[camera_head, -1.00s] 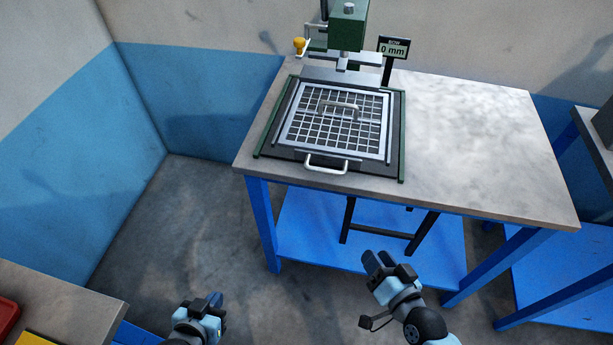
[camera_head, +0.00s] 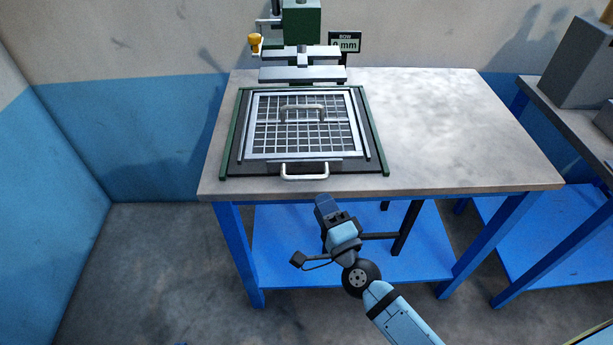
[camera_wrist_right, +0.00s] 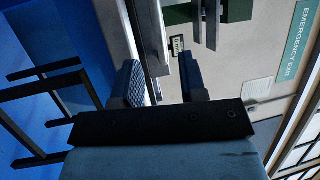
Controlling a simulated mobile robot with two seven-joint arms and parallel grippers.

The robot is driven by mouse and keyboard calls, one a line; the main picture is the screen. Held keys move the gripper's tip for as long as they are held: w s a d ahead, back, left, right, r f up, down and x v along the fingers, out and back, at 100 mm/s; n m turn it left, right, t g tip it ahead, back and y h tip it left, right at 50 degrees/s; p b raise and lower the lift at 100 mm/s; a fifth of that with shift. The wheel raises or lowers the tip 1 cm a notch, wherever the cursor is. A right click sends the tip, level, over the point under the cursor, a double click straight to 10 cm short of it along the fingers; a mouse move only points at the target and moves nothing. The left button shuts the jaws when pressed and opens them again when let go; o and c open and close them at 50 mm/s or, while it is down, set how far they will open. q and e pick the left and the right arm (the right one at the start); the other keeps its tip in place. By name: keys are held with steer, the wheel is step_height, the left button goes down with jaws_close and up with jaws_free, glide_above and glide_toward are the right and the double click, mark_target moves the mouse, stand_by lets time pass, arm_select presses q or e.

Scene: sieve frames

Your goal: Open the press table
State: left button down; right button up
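The press table (camera_head: 236,158) is a dark flat plate between green side rails on the workbench, with a pale U-shaped handle (camera_head: 304,177) at its front edge. A silver sieve frame (camera_head: 252,125) with a grid and its own handle across the middle lies on it. The green press head (camera_head: 301,18) stands behind, above metal crossbars. My right gripper (camera_head: 326,204) is just in front of the bench edge, below and apart from the front handle. In the right wrist view its two fingers (camera_wrist_right: 160,82) are spread, with nothing clearly held. My left gripper is out of view.
The grey workbench (camera_head: 450,135) has blue legs and a clear top right of the press. Another bench (camera_head: 575,125) with grey boxes stands at right. Floor at left is free.

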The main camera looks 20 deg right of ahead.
mark_target(308, 176)
steer(key=x, duration=0.8)
steer(key=shift+w+a+p, duration=0.1)
steer(key=shift+w+p, duration=0.1)
steer(key=shift+p, duration=0.1)
jaws_close()
